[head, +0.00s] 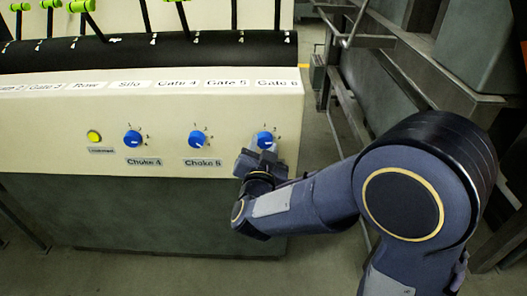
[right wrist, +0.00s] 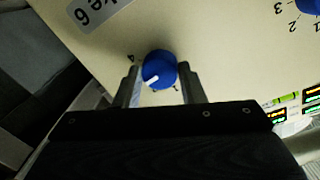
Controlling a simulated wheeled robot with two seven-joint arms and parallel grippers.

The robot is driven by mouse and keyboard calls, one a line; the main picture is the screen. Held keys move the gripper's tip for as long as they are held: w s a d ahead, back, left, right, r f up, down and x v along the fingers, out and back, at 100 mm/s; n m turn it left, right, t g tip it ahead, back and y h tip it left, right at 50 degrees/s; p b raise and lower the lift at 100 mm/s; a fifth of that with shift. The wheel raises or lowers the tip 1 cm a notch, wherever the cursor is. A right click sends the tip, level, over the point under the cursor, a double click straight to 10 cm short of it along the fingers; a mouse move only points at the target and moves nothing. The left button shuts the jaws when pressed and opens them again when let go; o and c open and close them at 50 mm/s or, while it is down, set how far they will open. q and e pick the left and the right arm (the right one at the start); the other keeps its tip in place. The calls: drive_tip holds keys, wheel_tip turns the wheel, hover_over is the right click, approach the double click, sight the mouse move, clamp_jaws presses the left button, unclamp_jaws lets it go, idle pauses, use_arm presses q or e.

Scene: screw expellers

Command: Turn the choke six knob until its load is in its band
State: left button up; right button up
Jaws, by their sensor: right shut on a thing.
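The choke six knob (head: 264,139) is blue and sits at the right end of the cream panel's lower row. It also shows in the right wrist view (right wrist: 158,69), with a white mark toward the lower left and a label (right wrist: 98,12) ending in "ke 6" close by. My right gripper (head: 262,152) is shut on this knob, with one finger on each side of it in the right wrist view (right wrist: 160,76). The knob's label in the head view is hidden behind my gripper. My left gripper is not in view.
Two more blue knobs, the Choke 4 knob (head: 132,139) and a middle knob (head: 196,139), and a yellow button (head: 94,136) sit to the left. Small lit displays (right wrist: 285,104) show at the wrist view's right edge. Levers with green grips (head: 82,6) rise above. Metal framing (head: 350,110) stands at right.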

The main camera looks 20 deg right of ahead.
drive_tip(key=shift+f+m+b, duration=0.1)
drive_tip(key=shift+m+b, duration=0.2)
drive_tip(key=shift+m, duration=0.3)
drive_tip(key=o, duration=1)
drive_tip(key=p+v, duration=0.1)
drive_tip(key=v, duration=0.7)
drive_tip(key=shift+p, duration=0.35)
